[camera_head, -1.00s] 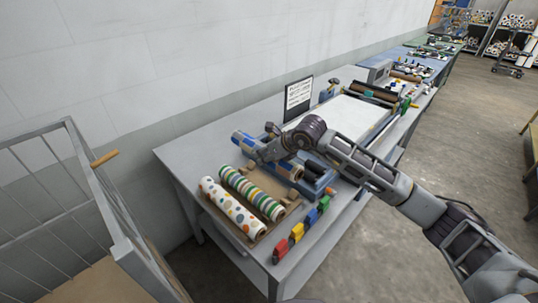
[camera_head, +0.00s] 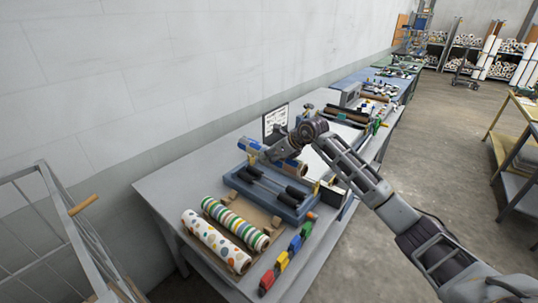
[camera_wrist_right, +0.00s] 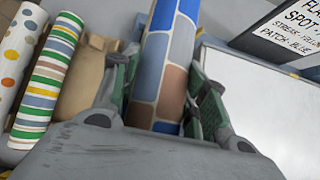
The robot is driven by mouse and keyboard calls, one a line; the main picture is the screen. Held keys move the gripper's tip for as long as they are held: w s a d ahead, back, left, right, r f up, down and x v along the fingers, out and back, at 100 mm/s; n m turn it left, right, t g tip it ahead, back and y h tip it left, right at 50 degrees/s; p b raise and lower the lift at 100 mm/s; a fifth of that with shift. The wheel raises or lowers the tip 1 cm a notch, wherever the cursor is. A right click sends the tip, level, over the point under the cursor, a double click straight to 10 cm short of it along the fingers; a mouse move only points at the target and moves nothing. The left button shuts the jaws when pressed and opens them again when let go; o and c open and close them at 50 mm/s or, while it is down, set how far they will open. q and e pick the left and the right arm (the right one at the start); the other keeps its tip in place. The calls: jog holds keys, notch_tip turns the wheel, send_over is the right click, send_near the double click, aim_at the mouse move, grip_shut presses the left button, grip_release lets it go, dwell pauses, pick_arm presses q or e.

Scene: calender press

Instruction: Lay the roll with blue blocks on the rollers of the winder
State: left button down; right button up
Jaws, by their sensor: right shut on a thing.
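The roll with blue blocks (camera_head: 250,145), patterned in blue, tan, grey and white, is in my right gripper (camera_head: 273,155). The right wrist view shows the roll (camera_wrist_right: 168,60) between both fingers of the gripper (camera_wrist_right: 162,92), which is shut on it. The winder (camera_head: 238,187) is a blue frame with dark rollers (camera_head: 268,184) on the bench. Its rollers show bare. The roll is at the winder's far side, towards the wall; I cannot tell its exact height. The winder does not show clearly in the wrist view. My left gripper is out of view.
A dotted roll (camera_head: 213,240) and a striped roll (camera_head: 235,222) lie on the near left of the bench. Coloured blocks (camera_head: 281,262) line the front edge. A sign (camera_head: 275,121) stands behind. A wire cage (camera_head: 62,215) is at left.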

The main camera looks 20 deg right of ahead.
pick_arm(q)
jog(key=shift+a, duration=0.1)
pick_arm(e)
jog(key=shift+f, duration=0.1)
dwell(0.5)
